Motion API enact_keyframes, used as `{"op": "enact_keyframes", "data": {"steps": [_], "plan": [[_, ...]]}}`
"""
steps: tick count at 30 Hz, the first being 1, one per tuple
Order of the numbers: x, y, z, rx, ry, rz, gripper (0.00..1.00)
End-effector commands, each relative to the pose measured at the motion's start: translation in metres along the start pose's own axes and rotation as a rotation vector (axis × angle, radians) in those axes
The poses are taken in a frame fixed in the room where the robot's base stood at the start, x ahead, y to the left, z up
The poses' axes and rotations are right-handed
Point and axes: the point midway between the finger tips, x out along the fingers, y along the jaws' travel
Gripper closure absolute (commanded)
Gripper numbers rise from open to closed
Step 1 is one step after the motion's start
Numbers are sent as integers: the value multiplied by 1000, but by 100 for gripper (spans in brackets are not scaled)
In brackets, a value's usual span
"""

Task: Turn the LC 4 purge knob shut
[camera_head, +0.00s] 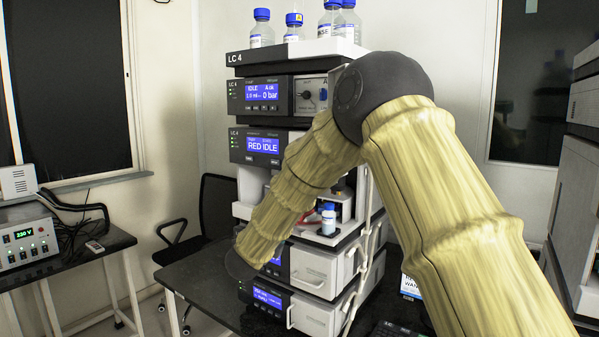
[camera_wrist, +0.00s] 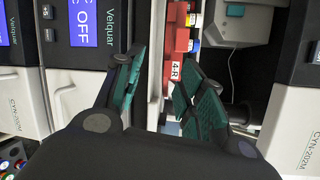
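The LC 4 stack (camera_head: 290,52) stands in the middle of the head view. Its upper pump module shows IDLE and 0 bar on a blue screen. The black round purge knob (camera_head: 306,95) sits on the pale panel right of that screen, beside a blue part. I cannot tell its exact setting. My arm crosses in front of the stack, and its far end hangs low, left of the lower modules. My gripper (camera_wrist: 160,85) shows in the wrist view, open and empty, with teal pads apart. The knob does not show in the wrist view.
Several blue-capped bottles (camera_head: 294,26) stand on top of the stack. A small bottle (camera_head: 328,219) sits on a lower tray. In the wrist view, a red block labelled 4-R (camera_wrist: 178,68) and a module reading OFF (camera_wrist: 84,28) lie beyond the fingers. A black chair (camera_head: 212,218) stands left.

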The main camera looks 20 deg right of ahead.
Motion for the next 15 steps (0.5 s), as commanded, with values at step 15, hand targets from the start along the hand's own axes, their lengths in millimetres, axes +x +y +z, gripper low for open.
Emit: {"op": "enact_keyframes", "data": {"steps": [15], "plan": [[-91,-350,85,1216,100,-359,61]]}}
